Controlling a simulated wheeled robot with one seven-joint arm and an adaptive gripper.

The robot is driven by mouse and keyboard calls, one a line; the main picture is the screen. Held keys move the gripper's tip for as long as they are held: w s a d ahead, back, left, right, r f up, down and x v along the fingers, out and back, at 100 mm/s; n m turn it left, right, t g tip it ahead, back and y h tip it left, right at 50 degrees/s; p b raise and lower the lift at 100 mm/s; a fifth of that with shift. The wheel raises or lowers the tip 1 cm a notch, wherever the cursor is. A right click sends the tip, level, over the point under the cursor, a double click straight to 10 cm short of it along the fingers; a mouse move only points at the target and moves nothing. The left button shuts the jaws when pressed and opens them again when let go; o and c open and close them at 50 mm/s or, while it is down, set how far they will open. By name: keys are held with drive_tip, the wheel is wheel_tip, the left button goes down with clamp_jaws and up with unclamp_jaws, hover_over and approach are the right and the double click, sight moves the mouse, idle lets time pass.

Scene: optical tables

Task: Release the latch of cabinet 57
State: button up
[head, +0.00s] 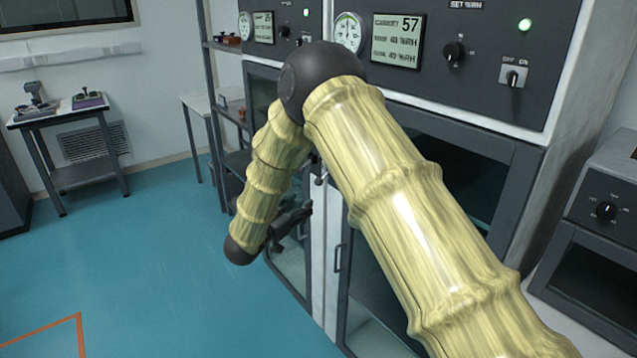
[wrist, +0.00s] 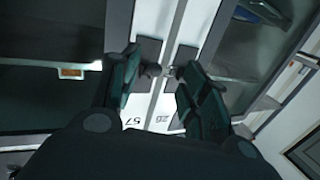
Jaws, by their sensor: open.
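Cabinet 57 (head: 465,150) has a dark glass door under a panel whose display reads 57. In the wrist view its label 57 (wrist: 131,122) shows upside down on the white frame. Above it, a dark latch plate (wrist: 147,49) has a small knob between my fingertips. My gripper (wrist: 158,78) is open, with one finger on each side of the two neighbouring latch knobs. I cannot tell whether a finger touches one. In the head view my gripper (head: 292,222) is partly hidden by my arm, in front of the cabinet fronts, and the latch is not clearly seen.
A neighbouring cabinet, labelled 26 (wrist: 163,119) in the wrist view, adjoins with its own latch plate (wrist: 184,57). An oven-like unit (head: 590,240) is at the right. Blue floor (head: 150,270) is clear at the left.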

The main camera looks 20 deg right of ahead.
sight(316, 184)
drive_tip(key=shift+m+g+h, duration=0.3)
drive_tip(key=shift+m+h, duration=0.3)
drive_tip(key=w+d+r+p, duration=0.1)
drive_tip(key=w+d, duration=0.1)
drive_tip(key=w+d+r, duration=0.1)
drive_tip(key=w+d, duration=0.1)
drive_tip(key=d, duration=0.1)
drive_tip(key=w+d+r+p, duration=0.1)
drive_tip(key=w+d, duration=0.1)
drive_tip(key=d, duration=0.1)
drive_tip(key=shift+w+d+p, duration=0.2)
drive_tip(key=shift+w+p, duration=0.1)
drive_tip(key=shift+w, duration=0.05)
clamp_jaws()
